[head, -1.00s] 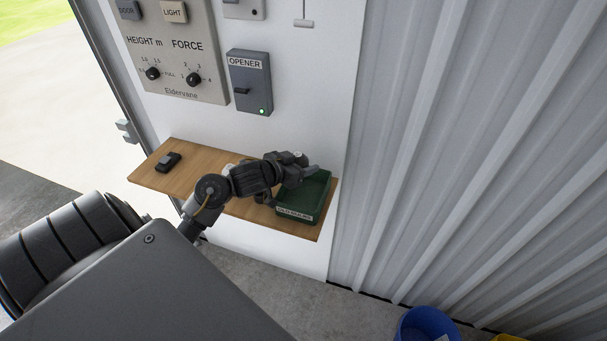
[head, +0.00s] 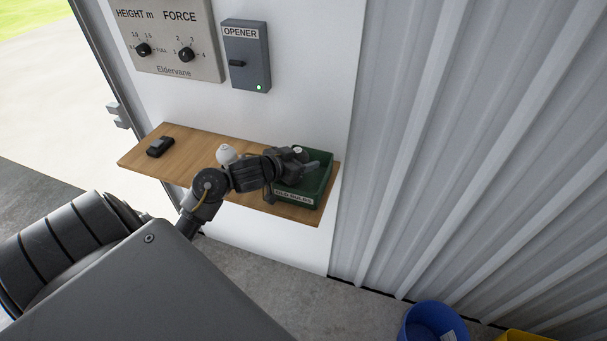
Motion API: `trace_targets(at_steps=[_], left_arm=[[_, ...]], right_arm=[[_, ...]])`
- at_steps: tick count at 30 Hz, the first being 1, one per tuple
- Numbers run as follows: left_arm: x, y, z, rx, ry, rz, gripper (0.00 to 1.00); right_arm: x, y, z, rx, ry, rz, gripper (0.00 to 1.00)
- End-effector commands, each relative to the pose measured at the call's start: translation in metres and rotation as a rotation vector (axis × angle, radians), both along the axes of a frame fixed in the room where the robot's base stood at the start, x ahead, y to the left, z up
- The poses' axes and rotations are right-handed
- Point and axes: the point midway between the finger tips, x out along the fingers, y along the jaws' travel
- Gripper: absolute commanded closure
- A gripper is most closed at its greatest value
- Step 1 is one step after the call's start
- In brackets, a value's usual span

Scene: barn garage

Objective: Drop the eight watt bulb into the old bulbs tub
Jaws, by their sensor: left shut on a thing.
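The green old bulbs tub (head: 323,187) stands at the right end of the wooden shelf, its label facing the front. My left gripper (head: 310,162) is over the tub, reaching in from the left, with its fingertips within the outline of the tub's opening. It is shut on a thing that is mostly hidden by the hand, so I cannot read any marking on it. A white bulb (head: 227,154) stands on the shelf left of the tub, partly behind my wrist. My right gripper is out of view.
The wooden shelf (head: 190,150) holds a small black device (head: 160,146) at its left end. A grey opener box (head: 246,57) and a control panel (head: 165,40) are on the wall above. A blue bucket (head: 430,322) stands on the floor at lower right.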

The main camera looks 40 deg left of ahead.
Motion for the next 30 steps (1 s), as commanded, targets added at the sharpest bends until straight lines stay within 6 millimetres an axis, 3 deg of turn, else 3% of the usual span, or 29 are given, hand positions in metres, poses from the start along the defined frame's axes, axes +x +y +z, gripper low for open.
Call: trace_targets(at_steps=[4,5,10,20,30], left_arm=[[0.0,0.0,0.001,0.0,-0.001,0.0,0.59],[0.0,0.0,0.001,0.0,-0.001,0.0,0.43],[0.0,0.0,0.001,0.0,0.0,0.0,0.21],[-0.004,0.001,0.002,0.002,0.001,0.0,0.21],[-0.059,0.006,0.025,0.006,0.002,-0.001,0.21]], right_arm=[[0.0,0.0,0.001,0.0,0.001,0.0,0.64],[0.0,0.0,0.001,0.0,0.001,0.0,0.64],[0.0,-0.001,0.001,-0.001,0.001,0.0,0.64],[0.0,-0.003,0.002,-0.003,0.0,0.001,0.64],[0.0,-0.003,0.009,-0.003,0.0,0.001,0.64]])
